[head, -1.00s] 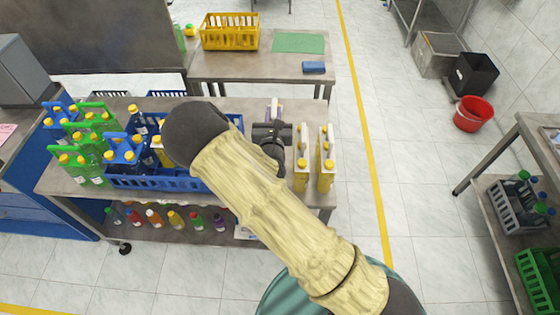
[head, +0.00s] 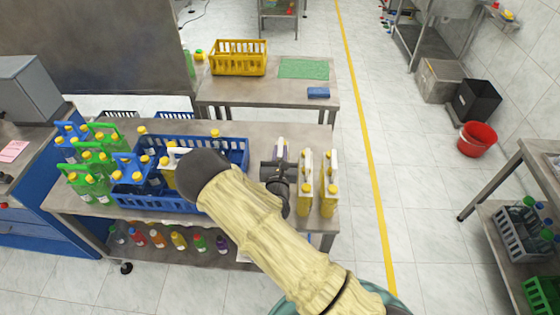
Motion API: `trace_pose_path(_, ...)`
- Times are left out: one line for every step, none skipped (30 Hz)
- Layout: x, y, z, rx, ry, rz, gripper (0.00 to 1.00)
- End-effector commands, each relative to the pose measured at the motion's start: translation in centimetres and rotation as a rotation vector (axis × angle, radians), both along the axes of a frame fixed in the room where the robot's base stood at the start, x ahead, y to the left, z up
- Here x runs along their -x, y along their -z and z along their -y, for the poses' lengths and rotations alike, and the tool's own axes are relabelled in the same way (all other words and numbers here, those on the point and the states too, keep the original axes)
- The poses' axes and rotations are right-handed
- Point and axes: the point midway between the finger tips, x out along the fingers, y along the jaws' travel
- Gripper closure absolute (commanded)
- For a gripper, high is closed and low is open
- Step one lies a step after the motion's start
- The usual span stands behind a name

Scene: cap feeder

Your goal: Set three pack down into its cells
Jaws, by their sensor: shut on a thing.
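My gripper (head: 279,171) is above the right part of the near table, at the left of two yellow packs. It is shut on a white-topped pack (head: 281,146), mostly hidden behind the gripper and my arm. Two similar packs with white tops, the left one (head: 304,190) and the right one (head: 328,190), stand upright at the table's right end. A blue crate (head: 150,203) stands left of my gripper with several bottles and packs in it, one white-topped (head: 172,160). My arm hides the crate's right front part.
Green-handled packs (head: 92,180) and blue-handled packs (head: 68,135) crowd the near table's (head: 300,128) left end. Several small bottles (head: 178,240) stand on the lower shelf. A yellow crate (head: 238,60) and green mat (head: 303,68) are on the table behind.

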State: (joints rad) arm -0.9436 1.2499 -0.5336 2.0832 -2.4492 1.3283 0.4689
Motion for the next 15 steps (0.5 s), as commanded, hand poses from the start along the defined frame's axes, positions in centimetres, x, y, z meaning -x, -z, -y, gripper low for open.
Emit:
trace_pose_path(-0.1,-0.2,0.0,-0.001,0.001,0.006,1.00)
trace_pose_path(-0.1,-0.1,0.0,-0.001,0.001,0.006,1.00)
trace_pose_path(-0.1,-0.1,0.1,-0.002,0.001,0.006,1.00)
trace_pose_path(-0.1,-0.1,0.1,-0.002,0.002,0.006,1.00)
trace_pose_path(-0.1,-0.1,0.1,-0.002,0.002,0.006,1.00)
trace_pose_path(-0.1,-0.1,0.1,-0.002,0.002,0.006,1.00)
trace_pose_path(-0.1,-0.1,0.1,-0.002,0.003,0.006,1.00)
trace_pose_path(-0.1,-0.1,0.2,-0.001,0.003,0.006,1.00)
trace_pose_path(-0.1,-0.1,0.2,-0.001,0.004,0.006,1.00)
trace_pose_path(-0.1,0.0,0.2,-0.001,0.004,0.006,1.00)
trace_pose_path(-0.1,0.1,0.2,-0.001,0.004,0.005,1.00)
trace_pose_path(-0.1,0.4,0.3,0.000,0.005,0.005,1.00)
trace_pose_path(-0.1,0.6,0.3,0.000,0.005,0.005,1.00)
trace_pose_path(-0.1,0.9,0.3,0.000,0.005,0.005,1.00)
trace_pose_path(-0.1,1.4,0.3,0.001,0.005,0.004,1.00)
